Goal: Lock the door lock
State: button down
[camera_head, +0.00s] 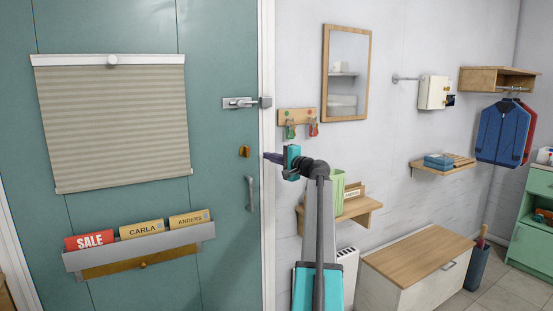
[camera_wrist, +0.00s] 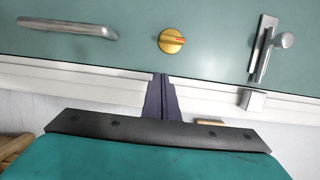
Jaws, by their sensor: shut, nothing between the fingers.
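The teal door (camera_head: 222,65) fills the left of the head view. A brass turn knob (camera_head: 244,151) sits on it near its right edge; the wrist view shows it as a round yellow knob (camera_wrist: 172,41) with an orange bar across it. A silver slide latch (camera_head: 240,103) is above the knob, and it also shows in the wrist view (camera_wrist: 263,52) near its white catch block (camera_wrist: 252,100). A silver pull handle (camera_head: 250,194) is below the knob. My gripper (camera_head: 266,156) is shut and empty, just right of the knob, its tips (camera_wrist: 160,76) apart from it, over the white frame.
A wall board with hanging keys (camera_head: 297,118) and a mirror (camera_head: 346,75) are right of the door. A wooden shelf (camera_head: 350,212) and a bench (camera_head: 415,258) stand below. A mail holder (camera_head: 140,252) is on the door's lower left.

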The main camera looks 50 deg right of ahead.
aim_at(246, 152)
jog(key=w, duration=0.2)
jog(key=shift+w+d, duration=0.15)
jog(key=shift+w, duration=0.35)
jog(key=shift+w+a+p, duration=0.2)
jog(key=shift+a, duration=0.45)
jog(key=shift+w+a+p, duration=0.15)
jog(key=shift+w+a, duration=0.1)
jog(key=shift+a, duration=0.35)
jog(key=shift+w+a+p, duration=0.2)
jog(key=shift+a, duration=0.45)
